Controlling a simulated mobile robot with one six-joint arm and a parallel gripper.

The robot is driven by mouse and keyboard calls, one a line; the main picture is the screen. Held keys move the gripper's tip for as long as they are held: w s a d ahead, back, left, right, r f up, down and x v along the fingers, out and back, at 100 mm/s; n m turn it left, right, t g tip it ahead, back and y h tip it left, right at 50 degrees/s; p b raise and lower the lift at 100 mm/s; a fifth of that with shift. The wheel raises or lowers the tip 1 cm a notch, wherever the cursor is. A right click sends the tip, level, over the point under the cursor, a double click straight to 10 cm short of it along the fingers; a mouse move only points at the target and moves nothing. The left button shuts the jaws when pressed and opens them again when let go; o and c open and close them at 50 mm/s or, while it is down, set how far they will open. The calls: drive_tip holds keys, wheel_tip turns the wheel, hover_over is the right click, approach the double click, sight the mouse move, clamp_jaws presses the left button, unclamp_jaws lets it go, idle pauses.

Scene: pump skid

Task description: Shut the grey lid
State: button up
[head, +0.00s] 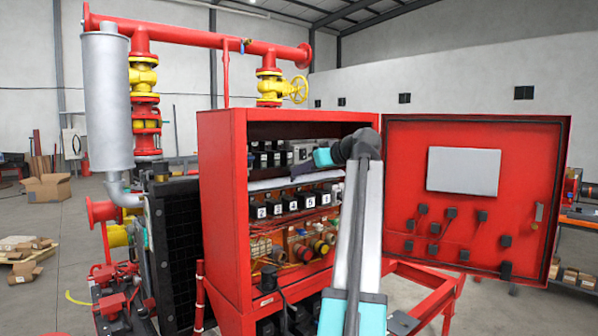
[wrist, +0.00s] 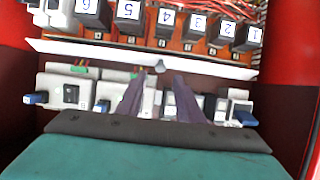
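A long pale grey strip, which I take for the grey lid (head: 272,183), runs across the inside of the open red cabinet between two rows of black devices. In the wrist view the pale strip (wrist: 95,50) spans most of the picture, just beyond my fingertips. Whether it stands open or shut I cannot tell. My gripper (head: 298,172) reaches into the cabinet from the right. In the wrist view my gripper (wrist: 158,80) has its two fingers apart with nothing between them. A small grey knob (wrist: 160,66) shows at the strip's edge, between the fingertips; contact is unclear.
Numbered black relays (head: 290,204) sit on one side of the strip and pale modules (wrist: 80,92) on the other. The red cabinet (head: 222,200) has side walls close around my gripper. Its red door (head: 400,160) stands wide open at right.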

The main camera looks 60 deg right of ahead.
sight(299, 177)
drive_tip(key=shift+p+x, duration=0.3)
drive_tip(key=shift+x, duration=1.55)
clamp_jaws()
